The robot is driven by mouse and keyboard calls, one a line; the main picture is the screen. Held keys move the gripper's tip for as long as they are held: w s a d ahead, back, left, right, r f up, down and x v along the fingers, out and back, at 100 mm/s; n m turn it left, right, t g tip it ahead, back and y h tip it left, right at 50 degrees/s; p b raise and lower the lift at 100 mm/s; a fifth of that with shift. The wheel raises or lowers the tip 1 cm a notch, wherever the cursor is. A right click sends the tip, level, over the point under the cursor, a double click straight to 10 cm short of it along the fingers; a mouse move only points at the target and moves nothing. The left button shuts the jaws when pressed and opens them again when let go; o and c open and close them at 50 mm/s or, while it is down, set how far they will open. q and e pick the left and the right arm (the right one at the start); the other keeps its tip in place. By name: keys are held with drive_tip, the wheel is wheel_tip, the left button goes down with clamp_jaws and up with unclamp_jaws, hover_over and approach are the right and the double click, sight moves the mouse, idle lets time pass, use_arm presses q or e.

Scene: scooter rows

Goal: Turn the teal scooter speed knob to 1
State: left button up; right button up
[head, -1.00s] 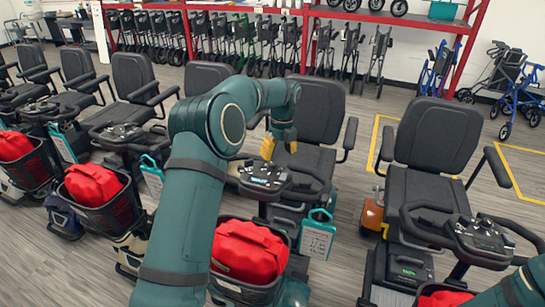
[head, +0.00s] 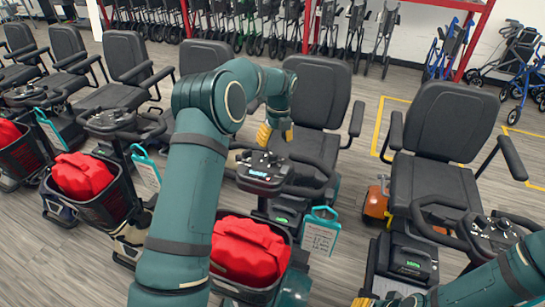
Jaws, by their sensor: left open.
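The teal scooter (head: 294,291) stands in the middle, its teal front body partly hidden by my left arm and the frame's lower edge. Its dark control console (head: 264,172) faces me with a small lit display and several small controls. The speed knob is too small to make out clearly, and its setting cannot be read. My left gripper (head: 275,134), with yellow fingertips, is open and empty just above the console's far edge, apparently apart from it. My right gripper (head: 385,302) shows only partly at the bottom edge; its jaws are cut off.
A basket with a red bag (head: 248,248) sits in front of the console. A teal-framed tag (head: 321,232) hangs at its right. An orange scooter (head: 376,203) stands to the right, with other scooters to the left. Grey floor lies between them.

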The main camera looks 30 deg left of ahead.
sight(273, 154)
use_arm(q)
drive_tip(key=f, duration=0.6)
drive_tip(key=shift+s+a+f+b, duration=0.2)
drive_tip(key=shift+s+b, duration=0.05)
drive_tip(key=shift+b, duration=0.1)
clamp_jaws()
